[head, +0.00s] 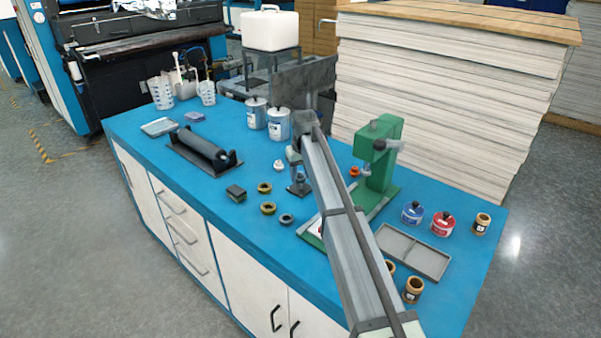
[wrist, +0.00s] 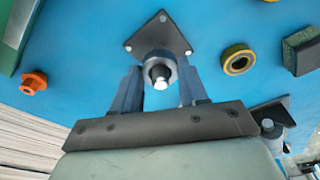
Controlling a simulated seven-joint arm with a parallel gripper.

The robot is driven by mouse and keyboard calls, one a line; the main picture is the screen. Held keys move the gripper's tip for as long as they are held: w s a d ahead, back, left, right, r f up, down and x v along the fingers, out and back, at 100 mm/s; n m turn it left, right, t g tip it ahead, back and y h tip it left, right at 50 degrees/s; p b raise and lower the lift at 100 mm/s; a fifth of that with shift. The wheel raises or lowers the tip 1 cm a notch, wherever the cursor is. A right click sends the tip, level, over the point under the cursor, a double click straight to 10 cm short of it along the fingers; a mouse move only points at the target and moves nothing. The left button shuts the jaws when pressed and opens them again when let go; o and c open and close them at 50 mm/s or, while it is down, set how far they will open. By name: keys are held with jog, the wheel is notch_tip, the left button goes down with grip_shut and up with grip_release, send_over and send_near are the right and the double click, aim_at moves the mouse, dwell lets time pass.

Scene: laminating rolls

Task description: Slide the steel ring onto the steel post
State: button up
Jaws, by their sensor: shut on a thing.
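The steel post stands on a dark square base plate (wrist: 160,30) with bolts at its corners; in the head view the base (head: 299,190) is on the blue bench, below the end of my arm. In the wrist view my gripper (wrist: 160,82) is shut on the grey steel ring (wrist: 158,64), one finger on each side. The ring lies over the base in that view, and a bright post tip (wrist: 160,84) shows inside its hole. The ring's height along the post is hard to tell. My arm partly hides the gripper (head: 297,165) in the head view.
A green press (head: 378,150) stands close on the right with an orange knob (wrist: 33,82). Yellow-edged rings (head: 264,188), a dark ring (head: 286,218) and a block (head: 235,193) lie to the left. Cans (head: 278,124) stand behind. A grey tray (head: 412,252) is at the right.

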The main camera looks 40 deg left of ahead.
jog(key=o, duration=1.2)
jog(key=shift+o, duration=0.4)
jog(key=o, duration=0.4)
jog(key=shift+r, duration=0.2)
jog(key=shift+r, duration=4.3)
